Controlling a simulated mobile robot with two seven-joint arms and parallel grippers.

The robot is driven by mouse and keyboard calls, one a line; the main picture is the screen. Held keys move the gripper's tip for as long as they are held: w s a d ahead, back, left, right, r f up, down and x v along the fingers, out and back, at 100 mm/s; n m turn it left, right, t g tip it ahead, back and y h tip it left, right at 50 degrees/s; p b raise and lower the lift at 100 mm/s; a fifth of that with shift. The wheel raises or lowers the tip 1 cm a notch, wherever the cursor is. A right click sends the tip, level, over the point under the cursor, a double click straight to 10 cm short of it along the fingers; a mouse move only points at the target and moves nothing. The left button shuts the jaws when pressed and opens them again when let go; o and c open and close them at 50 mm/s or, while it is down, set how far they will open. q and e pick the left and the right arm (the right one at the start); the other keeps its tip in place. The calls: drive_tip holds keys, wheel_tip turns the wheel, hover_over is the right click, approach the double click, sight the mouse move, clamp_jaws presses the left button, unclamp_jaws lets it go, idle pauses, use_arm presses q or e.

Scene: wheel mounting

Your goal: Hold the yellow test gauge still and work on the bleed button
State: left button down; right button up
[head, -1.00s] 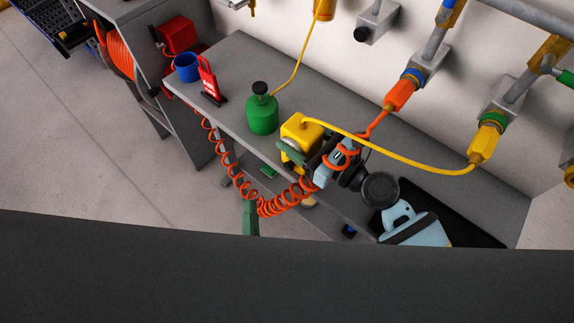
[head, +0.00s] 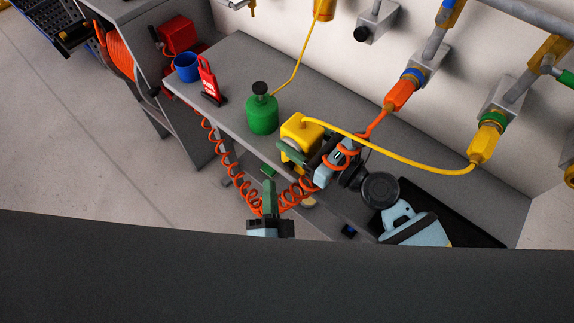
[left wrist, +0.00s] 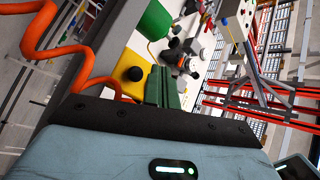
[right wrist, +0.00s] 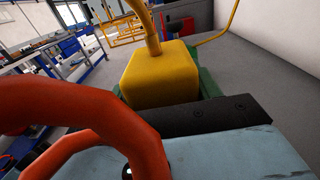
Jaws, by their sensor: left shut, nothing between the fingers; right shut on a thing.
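The yellow test gauge (head: 300,127) stands at the front edge of the grey bench in the head view, with a yellow hose from its top. It also fills the middle of the right wrist view (right wrist: 160,78). My right gripper (head: 292,153) is shut on it, green fingers at its sides. My left gripper (head: 268,184) is shut and empty, in front of the bench and apart from the gauge. In the left wrist view its green fingers (left wrist: 165,88) are together. A dark round knob (left wrist: 134,73) shows against the yellow body; I cannot tell whether it is the bleed button.
An orange coiled hose (head: 240,187) hangs along the bench front near my left gripper and loops round my right arm. A green bottle (head: 262,116) stands left of the gauge. A blue mug (head: 187,67) and a light-blue tool (head: 412,226) are on the bench.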

sight(284, 165)
use_arm(q)
drive_tip(key=shift+w+d, duration=0.85)
drive_tip(key=shift+w, duration=0.25)
drive_tip(key=shift+w, duration=0.1)
idle(1.3)
drive_tip(key=shift+w+d, duration=0.25)
drive_tip(key=shift+w+d+r, duration=0.1)
drive_tip(key=shift+w+d, duration=0.3)
drive_tip(key=shift+w, duration=0.1)
idle(2.3)
drive_tip(key=shift+s+a, duration=0.65)
drive_tip(key=shift+s, duration=0.25)
drive_tip(key=shift+a, duration=0.1)
drive_tip(key=shift+s+a, duration=0.7)
drive_tip(key=shift+s, duration=0.3)
drive_tip(key=shift+s+a, duration=0.7)
drive_tip(key=shift+s, duration=0.3)
